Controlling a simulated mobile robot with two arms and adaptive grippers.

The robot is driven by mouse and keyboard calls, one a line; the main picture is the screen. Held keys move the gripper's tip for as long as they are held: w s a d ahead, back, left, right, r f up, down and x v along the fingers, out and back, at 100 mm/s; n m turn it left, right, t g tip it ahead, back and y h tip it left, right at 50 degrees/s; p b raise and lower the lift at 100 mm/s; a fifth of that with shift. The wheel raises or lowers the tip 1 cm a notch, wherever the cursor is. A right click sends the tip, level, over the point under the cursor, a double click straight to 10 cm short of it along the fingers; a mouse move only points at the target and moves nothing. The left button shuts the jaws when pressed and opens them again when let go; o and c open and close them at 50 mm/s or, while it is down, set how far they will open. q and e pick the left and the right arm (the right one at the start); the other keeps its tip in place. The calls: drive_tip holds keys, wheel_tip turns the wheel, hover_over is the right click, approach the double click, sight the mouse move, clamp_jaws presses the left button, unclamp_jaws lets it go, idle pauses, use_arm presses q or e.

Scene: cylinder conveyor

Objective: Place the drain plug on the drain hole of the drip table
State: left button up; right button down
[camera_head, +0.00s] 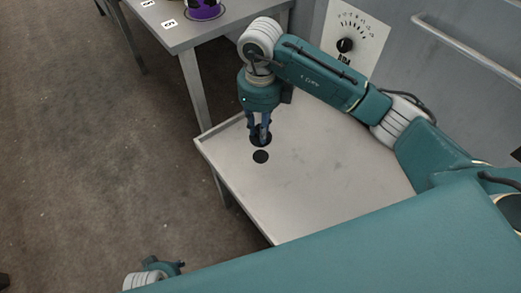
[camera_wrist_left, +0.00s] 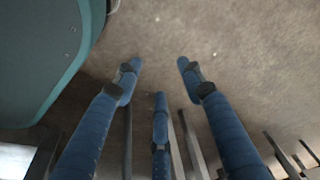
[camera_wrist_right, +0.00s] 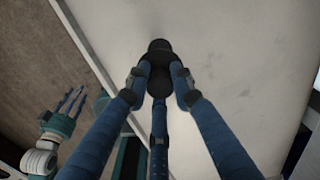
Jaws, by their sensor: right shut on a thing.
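The drip table (camera_head: 330,165) is a pale grey tray-like surface with a low rim. Its drain hole (camera_head: 261,156) is a black disc near the left side. My right gripper (camera_head: 260,137) points down over the table and is shut on the black drain plug (camera_head: 261,142), just behind the hole in the head view. In the right wrist view, the plug (camera_wrist_right: 158,80) sits between the blue fingers and the hole (camera_wrist_right: 159,45) shows just past it, partly covered. I cannot tell the plug's exact height above the table. My left gripper (camera_head: 168,268) is open and empty; its spread fingers (camera_wrist_left: 160,85) show only floor between them.
A grey table (camera_head: 220,28) with a purple container (camera_head: 203,8) and numbered labels stands behind the drip table. The rest of the drip table is clear.

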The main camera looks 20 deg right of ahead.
wheel_tip(320, 180, down, 9)
drive_tip(key=shift+f+b, duration=0.15)
drive_tip(key=shift+b, duration=0.4)
use_arm(q)
drive_tip(key=r, duration=0.2)
drive_tip(key=w+r, duration=0.1)
drive_tip(key=r, duration=0.1)
drive_tip(key=shift+r, duration=0.25)
drive_tip(key=shift+r, duration=0.1)
use_arm(e)
drive_tip(key=shift+f, duration=0.1)
drive_tip(key=c, duration=1.5)
unclamp_jaws()
use_arm(q)
drive_tip(key=shift+r, duration=0.25)
use_arm(e)
wheel_tip(320, 180, up, 12)
drive_tip(key=shift+r+p, duration=0.1)
drive_tip(key=shift+p, duration=0.75)
use_arm(q)
wheel_tip(320, 180, down, 6)
drive_tip(key=s, duration=0.1)
drive_tip(key=shift+s+f, duration=0.15)
drive_tip(key=shift+s, duration=0.05)
